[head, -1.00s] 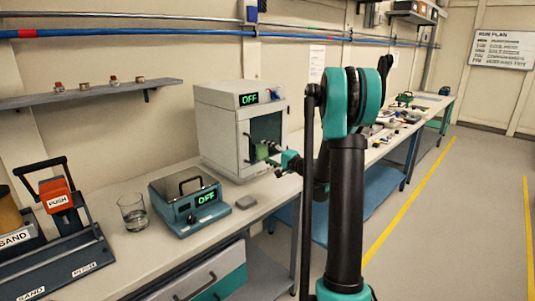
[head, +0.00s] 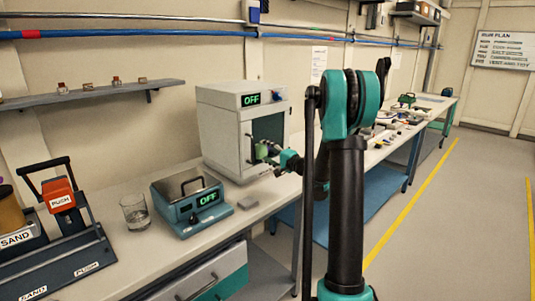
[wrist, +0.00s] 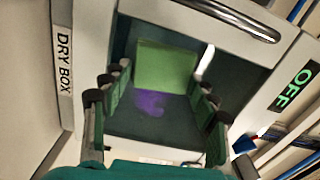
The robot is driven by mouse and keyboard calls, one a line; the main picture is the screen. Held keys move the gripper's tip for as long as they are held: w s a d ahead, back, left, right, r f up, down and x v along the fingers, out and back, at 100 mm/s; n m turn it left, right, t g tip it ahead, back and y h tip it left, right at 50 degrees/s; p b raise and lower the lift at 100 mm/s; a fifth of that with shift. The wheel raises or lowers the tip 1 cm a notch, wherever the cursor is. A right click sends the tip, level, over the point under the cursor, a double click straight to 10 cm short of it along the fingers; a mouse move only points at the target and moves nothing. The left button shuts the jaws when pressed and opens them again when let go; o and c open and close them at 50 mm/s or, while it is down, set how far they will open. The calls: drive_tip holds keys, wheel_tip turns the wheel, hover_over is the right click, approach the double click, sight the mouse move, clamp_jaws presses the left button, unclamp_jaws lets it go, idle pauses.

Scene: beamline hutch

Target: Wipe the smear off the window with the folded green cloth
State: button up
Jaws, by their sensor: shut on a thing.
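The folded green cloth (wrist: 165,67) is held between the fingers of my gripper (wrist: 164,80). It lies in front of the upper part of the dark window (wrist: 128,120) of the dry box (head: 222,140). A purple smear (wrist: 153,104) shows on the window just below the cloth in the wrist view. In the head view my gripper (head: 268,151) is at the window, with a bit of green showing. The smear cannot be made out there. Whether the cloth touches the glass, I cannot tell.
A metal handle (wrist: 232,17) runs along one side of the window. A sand press (head: 65,235) stands at the left.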

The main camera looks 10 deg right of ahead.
drive_tip(key=shift+w, duration=0.1)
drive_tip(key=w+d, duration=0.4)
drive_tip(key=d, duration=0.2)
drive_tip(key=shift+w+d, duration=0.25)
drive_tip(key=shift+w, duration=0.05)
idle(0.6)
drive_tip(key=shift+s+a, duration=0.8)
drive_tip(key=shift+a, duration=0.35)
drive_tip(key=shift+s+a, duration=0.75)
drive_tip(key=shift+a, duration=0.35)
drive_tip(key=shift+s+a, duration=0.8)
drive_tip(key=shift+a, duration=0.35)
drive_tip(key=shift+d, duration=0.1)
drive_tip(key=v, duration=0.6)
